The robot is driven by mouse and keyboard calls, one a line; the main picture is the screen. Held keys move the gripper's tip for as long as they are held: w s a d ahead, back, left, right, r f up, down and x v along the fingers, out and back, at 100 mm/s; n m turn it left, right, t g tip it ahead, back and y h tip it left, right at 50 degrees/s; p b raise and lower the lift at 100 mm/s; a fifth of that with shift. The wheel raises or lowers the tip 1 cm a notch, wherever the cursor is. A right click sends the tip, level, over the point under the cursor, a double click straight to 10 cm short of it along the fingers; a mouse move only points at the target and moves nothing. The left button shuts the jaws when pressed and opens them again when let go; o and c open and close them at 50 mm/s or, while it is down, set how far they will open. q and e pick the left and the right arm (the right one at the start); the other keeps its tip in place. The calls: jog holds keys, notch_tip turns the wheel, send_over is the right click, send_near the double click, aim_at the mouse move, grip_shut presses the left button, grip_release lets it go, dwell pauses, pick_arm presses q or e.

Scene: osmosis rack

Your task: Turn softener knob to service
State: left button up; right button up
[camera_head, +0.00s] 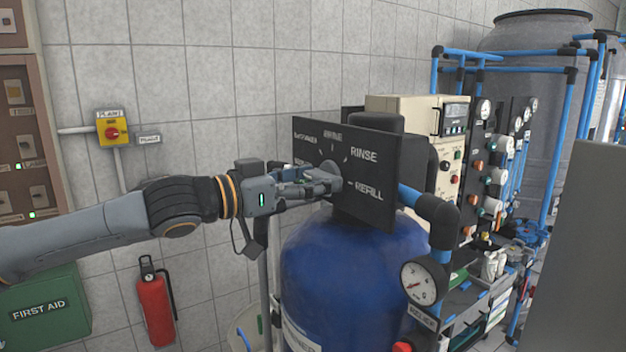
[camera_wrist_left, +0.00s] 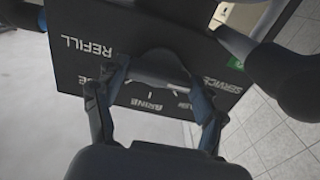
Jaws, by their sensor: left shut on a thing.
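The softener's dark control panel (camera_head: 370,165) carries white labels, with RINSE and REFILL readable on its right side. The grey knob (camera_head: 329,169) sits at the middle of the panel, partly covered by my left gripper (camera_head: 328,182). The gripper's fingers are shut on the knob. In the left wrist view the knob (camera_wrist_left: 165,66) lies between the two fingers of the gripper (camera_wrist_left: 160,85). The SERVICE label (camera_wrist_left: 222,88) is on the right there, beside a green mark, and REFILL is at upper left. I cannot tell which label the knob points to.
The blue softener tank (camera_head: 345,270) stands below the panel, with a pressure gauge (camera_head: 424,282) and piping at its right. A red fire extinguisher (camera_head: 155,308) and a yellow switch box (camera_head: 113,130) are on the tiled wall. The osmosis rack (camera_head: 500,160) is at right.

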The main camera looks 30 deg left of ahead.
pick_arm(q)
jog(key=shift+f, duration=0.1)
jog(key=o, duration=1.2)
jog(key=shift+c, duration=0.2)
jog(key=shift+s, duration=0.15)
jog(key=v, duration=1.1)
jog(key=shift+s+a, duration=0.15)
jog(key=shift+s, duration=0.15)
